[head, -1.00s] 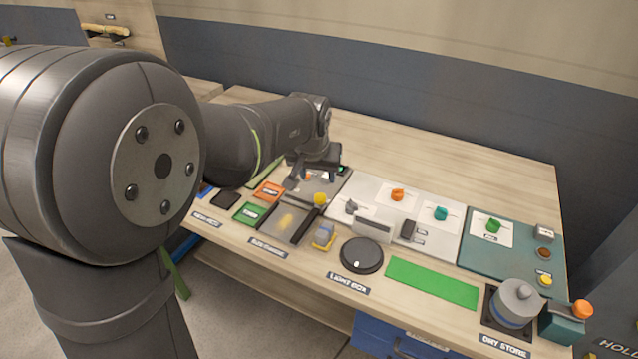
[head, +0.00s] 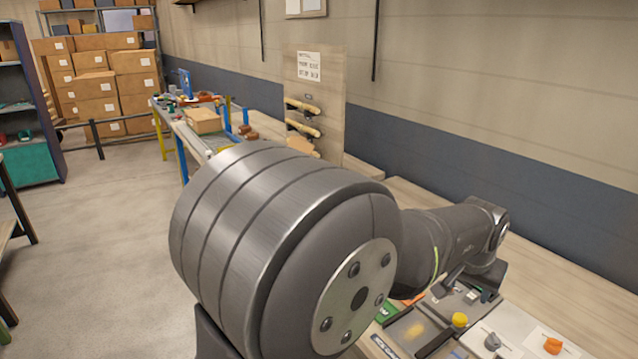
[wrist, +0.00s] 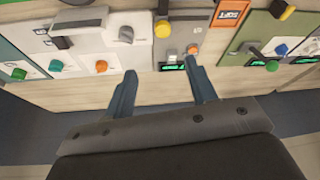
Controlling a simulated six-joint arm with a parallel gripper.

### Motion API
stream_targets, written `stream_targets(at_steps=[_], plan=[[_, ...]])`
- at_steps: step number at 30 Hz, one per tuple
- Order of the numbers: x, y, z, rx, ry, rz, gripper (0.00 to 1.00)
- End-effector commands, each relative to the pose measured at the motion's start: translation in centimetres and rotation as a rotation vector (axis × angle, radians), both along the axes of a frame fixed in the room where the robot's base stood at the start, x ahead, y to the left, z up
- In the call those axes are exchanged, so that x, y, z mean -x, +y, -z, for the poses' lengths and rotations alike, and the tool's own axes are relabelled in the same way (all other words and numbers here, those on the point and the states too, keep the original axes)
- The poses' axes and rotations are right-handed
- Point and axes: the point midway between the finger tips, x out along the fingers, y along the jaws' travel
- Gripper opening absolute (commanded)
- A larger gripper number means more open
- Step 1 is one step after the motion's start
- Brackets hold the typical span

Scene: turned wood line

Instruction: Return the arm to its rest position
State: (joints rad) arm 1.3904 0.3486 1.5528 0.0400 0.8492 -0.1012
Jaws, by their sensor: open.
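My gripper (wrist: 158,88) shows in the wrist view with its two fingers apart and nothing between them. It hangs over the back part of the bench (wrist: 60,98), apart from the panels. In the head view my arm reaches across the bench, and its wrist end is at the right, above the panels; the fingertips are hard to make out there.
Panels with coloured knobs line the bench, among them an orange knob (head: 553,345), a yellow knob (head: 459,320) and a grey knob (head: 492,341). A board with wooden pieces (head: 318,75) stands behind. Stacked cartons (head: 95,90) are at the far left.

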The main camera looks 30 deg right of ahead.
Motion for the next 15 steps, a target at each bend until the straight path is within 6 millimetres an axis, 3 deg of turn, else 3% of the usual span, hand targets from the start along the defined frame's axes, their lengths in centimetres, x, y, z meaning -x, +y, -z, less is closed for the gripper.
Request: stream_targets(at_steps=[15], plan=[[-1.1, -3.6, 9.1, -0.003, 0.0, -0.001, 0.52]])
